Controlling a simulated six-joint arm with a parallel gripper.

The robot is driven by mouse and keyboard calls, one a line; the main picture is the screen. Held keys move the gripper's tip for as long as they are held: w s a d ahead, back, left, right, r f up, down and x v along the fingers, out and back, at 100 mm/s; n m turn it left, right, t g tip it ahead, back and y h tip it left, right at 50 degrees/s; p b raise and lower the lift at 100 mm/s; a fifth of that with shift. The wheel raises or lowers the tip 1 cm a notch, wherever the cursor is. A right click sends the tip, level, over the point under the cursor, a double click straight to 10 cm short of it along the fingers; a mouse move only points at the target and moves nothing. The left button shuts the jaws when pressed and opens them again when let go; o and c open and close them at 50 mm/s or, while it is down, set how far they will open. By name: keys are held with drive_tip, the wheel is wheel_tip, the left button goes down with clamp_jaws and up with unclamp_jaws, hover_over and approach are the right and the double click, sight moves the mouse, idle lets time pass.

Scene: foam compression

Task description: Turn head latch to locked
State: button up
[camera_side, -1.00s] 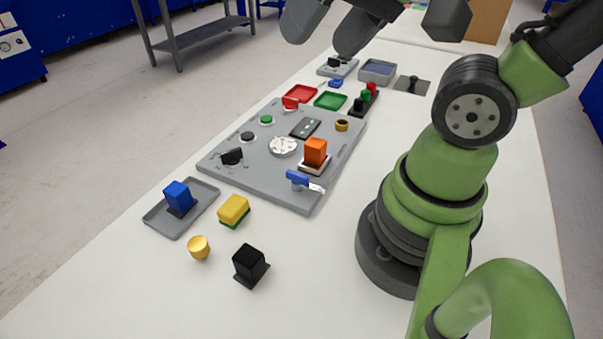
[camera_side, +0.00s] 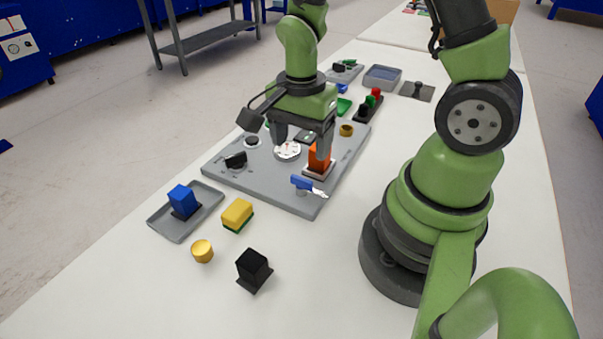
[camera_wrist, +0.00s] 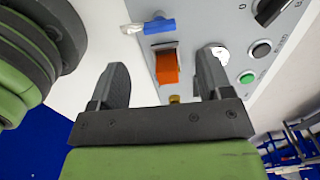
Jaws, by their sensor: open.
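The latch, a small lever with a blue handle (camera_side: 302,182) and a silver end, lies at the near right corner of the grey panel (camera_side: 262,191). The blue handle also shows in the wrist view (camera_wrist: 159,25), beyond the fingers. I cannot read its locked or unlocked marking. My gripper (camera_side: 302,146) is open and empty, pointing down over the panel, farther back than the latch and apart from it. One finger overlaps the orange block (camera_side: 316,164) in the side view; I cannot tell if they touch. In the wrist view the orange block (camera_wrist: 167,67) shows between the fingers.
The panel carries a white dial (camera_side: 287,150), a black knob (camera_side: 236,160) and a brass ring (camera_side: 346,130). A blue block (camera_side: 182,200) in a tray, a yellow block (camera_side: 237,212), a gold cylinder (camera_side: 202,251) and a black block (camera_side: 252,268) stand nearer. Table right of the panel is clear.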

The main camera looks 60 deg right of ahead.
sight(302, 179)
wheel_tip(302, 179, down, 8)
drive_tip(key=shift+r, duration=0.1)
idle(0.4)
drive_tip(key=c, duration=0.9)
